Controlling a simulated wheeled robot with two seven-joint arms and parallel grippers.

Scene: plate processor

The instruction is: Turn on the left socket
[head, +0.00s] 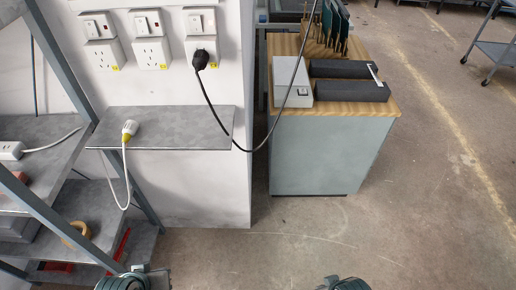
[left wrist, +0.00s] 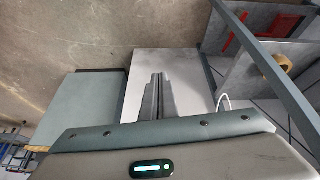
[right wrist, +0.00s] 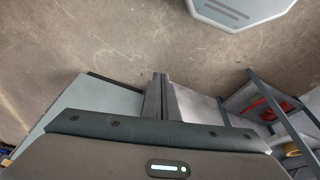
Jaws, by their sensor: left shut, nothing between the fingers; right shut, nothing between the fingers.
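The left socket (head: 103,55) is on the white wall panel at the upper left of the head view, with its switch (head: 96,26) above it. No plug is in it. The position of the switch is too small to tell. My left gripper (left wrist: 157,78) is shut and empty in the left wrist view. My right gripper (right wrist: 159,78) is shut and empty in the right wrist view. In the head view only parts of my arms show at the bottom edge, well below and apart from the sockets.
A middle socket (head: 151,53) is empty; the right socket (head: 201,44) holds a black plug (head: 201,60) with a hanging cable. A white plug (head: 129,128) lies on the grey wall shelf (head: 190,135). A metal rack (head: 60,75) stands left, a cabinet (head: 320,155) right. Floor in front is clear.

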